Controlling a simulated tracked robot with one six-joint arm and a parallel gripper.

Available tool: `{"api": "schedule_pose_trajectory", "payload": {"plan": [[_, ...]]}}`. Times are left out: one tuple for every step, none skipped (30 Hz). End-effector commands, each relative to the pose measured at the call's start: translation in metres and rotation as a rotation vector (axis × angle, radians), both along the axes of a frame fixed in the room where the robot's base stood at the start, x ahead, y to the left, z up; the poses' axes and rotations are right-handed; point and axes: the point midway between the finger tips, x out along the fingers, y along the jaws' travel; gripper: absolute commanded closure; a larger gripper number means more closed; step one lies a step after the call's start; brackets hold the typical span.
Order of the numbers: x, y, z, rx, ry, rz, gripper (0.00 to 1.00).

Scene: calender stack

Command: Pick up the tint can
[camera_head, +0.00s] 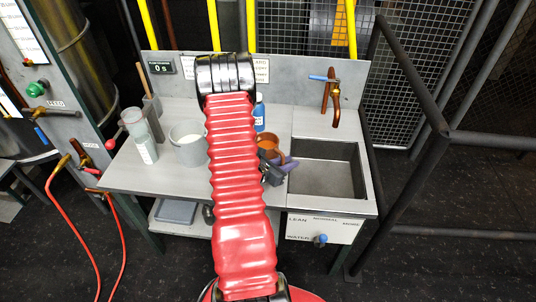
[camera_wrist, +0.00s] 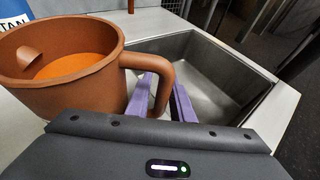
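The tint can, a brown mug-like can (camera_wrist: 75,95) with a side handle and orange contents, fills the left of the wrist view. In the head view the can (camera_head: 268,143) is at the left of the sink, partly hidden by my arm. My gripper's purple fingers (camera_wrist: 163,100) stand on both sides of the can's handle, with little or no gap, and look shut on it. In the head view my gripper (camera_head: 285,166) is low beside the can, mostly hidden. The can looks upright; whether its base touches the bench is hidden.
A sink basin (camera_head: 326,170) lies right of the can, with a copper tap (camera_head: 332,98) behind. A blue bottle (camera_head: 259,113) stands just behind the can. A grey bucket (camera_head: 188,147) and a clear container (camera_head: 140,135) stand at left. Dark railings are at right.

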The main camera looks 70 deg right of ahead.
Motion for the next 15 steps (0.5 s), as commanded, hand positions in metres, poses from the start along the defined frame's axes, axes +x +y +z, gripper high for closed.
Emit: {"api": "schedule_pose_trajectory", "payload": {"plan": [[0.0000,0.0001,0.0000,0.000,0.000,0.000,0.79],[0.0000,0.0001,0.0000,0.000,0.000,0.000,0.79],[0.0000,0.0001,0.0000,0.000,0.000,0.000,0.79],[0.0000,0.0001,0.0000,0.000,0.000,0.000,0.79],[0.0000,0.0001,0.0000,0.000,0.000,0.000,0.81],[0.0000,0.0001,0.0000,0.000,0.000,0.000,0.84],[0.0000,0.0001,0.0000,0.000,0.000,0.000,0.86],[0.0000,0.0001,0.0000,0.000,0.000,0.000,0.88],[-0.0001,0.0002,0.0000,0.000,0.000,0.000,0.91],[-0.0001,0.0002,0.0000,0.000,0.000,0.000,0.93],[0.0000,0.0001,0.0000,0.000,0.000,0.000,0.95],[0.0000,0.0001,0.0000,0.000,0.000,0.000,0.98],[0.0000,0.0001,0.0000,0.000,0.000,0.000,1.00],[0.0000,0.0001,0.0000,0.000,0.000,0.000,1.00],[0.0000,0.0001,0.0000,0.000,0.000,0.000,1.00]]}}
